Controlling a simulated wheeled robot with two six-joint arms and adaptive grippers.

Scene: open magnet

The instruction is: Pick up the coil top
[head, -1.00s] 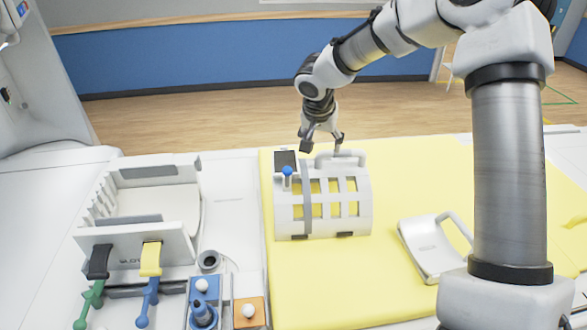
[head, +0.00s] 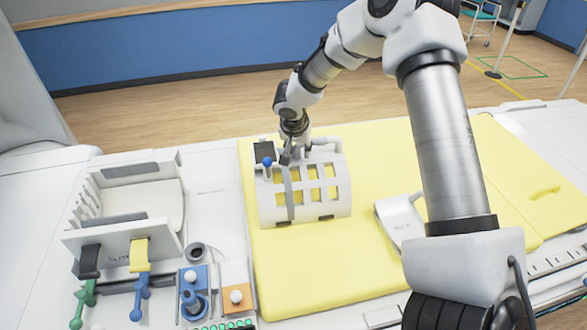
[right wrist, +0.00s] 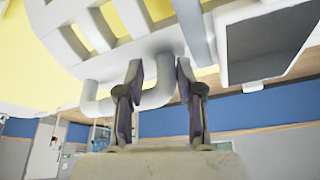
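The coil top (head: 310,212) is a white slotted half-cylinder cage with a grey band, standing on the yellow pad in the head view. A bar handle (head: 323,142) runs along its top, with a dark panel at its left end. In the right wrist view the handle (right wrist: 103,98) is a bent white tube beneath the slotted shell. My right gripper (head: 294,157) is down at the top of the coil. In the right wrist view its fingers (right wrist: 160,66) are apart, with one end of the handle between them; firm contact cannot be seen. My left gripper is not in view.
The yellow pad (head: 275,285) has free room in front of the coil. A white piece with a handle (head: 395,218) lies to the right, partly behind my arm. A white open holder (head: 120,235), with coloured connectors and blue and orange blocks in front, stands left.

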